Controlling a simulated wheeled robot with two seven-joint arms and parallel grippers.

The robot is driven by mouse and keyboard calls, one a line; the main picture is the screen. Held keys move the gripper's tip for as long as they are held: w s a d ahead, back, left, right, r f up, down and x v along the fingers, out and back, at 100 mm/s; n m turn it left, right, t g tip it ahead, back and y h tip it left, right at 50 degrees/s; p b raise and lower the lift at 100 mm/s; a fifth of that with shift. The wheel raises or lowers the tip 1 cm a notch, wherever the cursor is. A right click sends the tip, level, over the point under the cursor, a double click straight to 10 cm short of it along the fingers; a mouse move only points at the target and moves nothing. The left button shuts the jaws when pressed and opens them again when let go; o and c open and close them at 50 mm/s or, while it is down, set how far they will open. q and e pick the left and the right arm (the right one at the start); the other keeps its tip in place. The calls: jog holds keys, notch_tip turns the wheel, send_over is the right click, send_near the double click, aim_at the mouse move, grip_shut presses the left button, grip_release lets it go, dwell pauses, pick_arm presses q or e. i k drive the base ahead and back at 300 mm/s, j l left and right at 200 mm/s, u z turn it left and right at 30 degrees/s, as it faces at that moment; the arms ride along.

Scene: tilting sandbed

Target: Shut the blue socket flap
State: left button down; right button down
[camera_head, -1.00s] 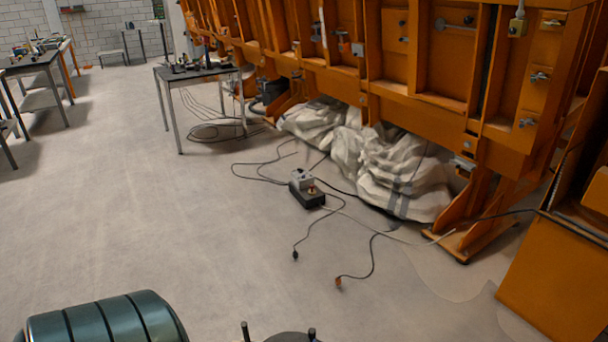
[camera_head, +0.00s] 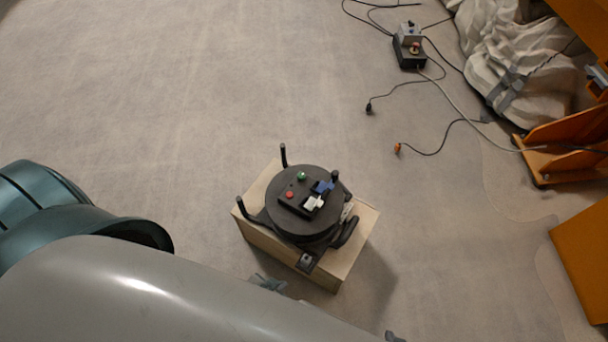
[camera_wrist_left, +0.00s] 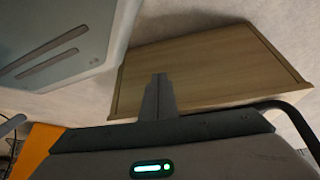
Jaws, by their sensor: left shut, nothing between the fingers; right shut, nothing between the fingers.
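The blue socket flap (camera_head: 322,187) is a small blue piece on the black panel on top of a round black drum (camera_head: 287,220). It looks tilted up, but it is too small to tell how far. A white piece (camera_head: 313,203) sits just in front of it. My left gripper (camera_head: 268,283) shows beyond the grey arm, low beside the wooden box under the drum, well away from the flap. In the left wrist view its fingers (camera_wrist_left: 158,97) are together and empty, in front of the box. My right gripper (camera_head: 392,336) barely shows at the bottom edge, shut and empty.
The drum stands on a wooden box (camera_head: 362,232) with upright black posts around it. A red button (camera_head: 290,195) and a green button (camera_head: 302,176) share the panel. Cables and a power box (camera_head: 409,52) lie on the floor behind. The floor to the left is clear.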

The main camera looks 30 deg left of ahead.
aim_at(323, 186)
jog(key=i+l+u, duration=0.1)
jog(key=l+u, duration=1.45)
